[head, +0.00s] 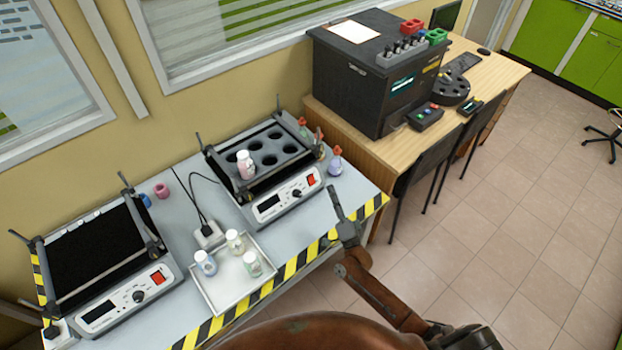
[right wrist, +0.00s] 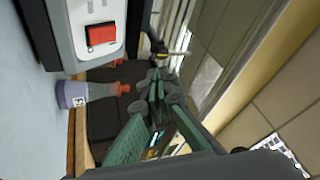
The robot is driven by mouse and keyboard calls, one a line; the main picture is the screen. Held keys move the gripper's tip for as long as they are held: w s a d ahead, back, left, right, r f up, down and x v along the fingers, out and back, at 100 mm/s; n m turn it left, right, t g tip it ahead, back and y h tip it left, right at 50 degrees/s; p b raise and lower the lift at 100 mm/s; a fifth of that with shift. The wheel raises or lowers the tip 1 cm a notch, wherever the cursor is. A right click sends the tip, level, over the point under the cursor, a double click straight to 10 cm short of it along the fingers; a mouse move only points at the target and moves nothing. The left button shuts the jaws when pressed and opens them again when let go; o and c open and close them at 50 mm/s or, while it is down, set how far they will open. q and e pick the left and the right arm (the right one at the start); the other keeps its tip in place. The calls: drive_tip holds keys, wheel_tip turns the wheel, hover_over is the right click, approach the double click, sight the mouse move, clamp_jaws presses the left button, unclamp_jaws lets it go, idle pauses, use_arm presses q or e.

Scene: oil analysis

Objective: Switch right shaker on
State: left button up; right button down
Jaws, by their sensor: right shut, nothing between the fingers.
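The right shaker (head: 285,202) stands at the right end of the grey table, with a red switch (head: 311,181) on its front panel beside a knob and a dark display. A bottle (head: 246,164) stands in its black rack. My right gripper (head: 336,203) is shut and empty, in front of and to the right of the panel, apart from the switch. In the right wrist view the red switch (right wrist: 101,35) is at the upper left, and the closed fingers (right wrist: 157,85) are to its right. The switch's on or off position cannot be told. My left gripper is not in view.
A flask with a red cap (head: 335,165) stands right of the shaker. A tray (head: 215,293) with 3 bottles and the left shaker (head: 140,293) are to the left. A black machine (head: 365,80) stands on the wooden desk. The floor in front is free.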

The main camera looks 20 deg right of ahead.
sight(312, 180)
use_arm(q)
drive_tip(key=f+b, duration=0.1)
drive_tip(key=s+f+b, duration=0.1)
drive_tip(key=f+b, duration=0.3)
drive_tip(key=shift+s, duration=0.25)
use_arm(e)
drive_tip(key=w+a+f, duration=0.2)
drive_tip(key=w+f, duration=0.1)
drive_tip(key=w, duration=0.4)
drive_tip(key=shift+w+a, duration=0.25)
drive_tip(key=shift+a, duration=0.1)
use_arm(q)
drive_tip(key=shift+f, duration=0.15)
use_arm(e)
drive_tip(key=shift+w+f, duration=0.1)
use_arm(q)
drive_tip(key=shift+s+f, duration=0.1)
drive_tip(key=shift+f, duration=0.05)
use_arm(e)
drive_tip(key=shift+w+a+f, duration=0.1)
drive_tip(key=shift+w+a, duration=0.05)
drive_tip(key=shift+w, duration=0.1)
use_arm(q)
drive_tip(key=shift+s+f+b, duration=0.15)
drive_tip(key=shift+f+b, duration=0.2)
drive_tip(key=shift+b, duration=0.25)
use_arm(e)
drive_tip(key=shift+w+a, duration=0.25)
idle(0.4)
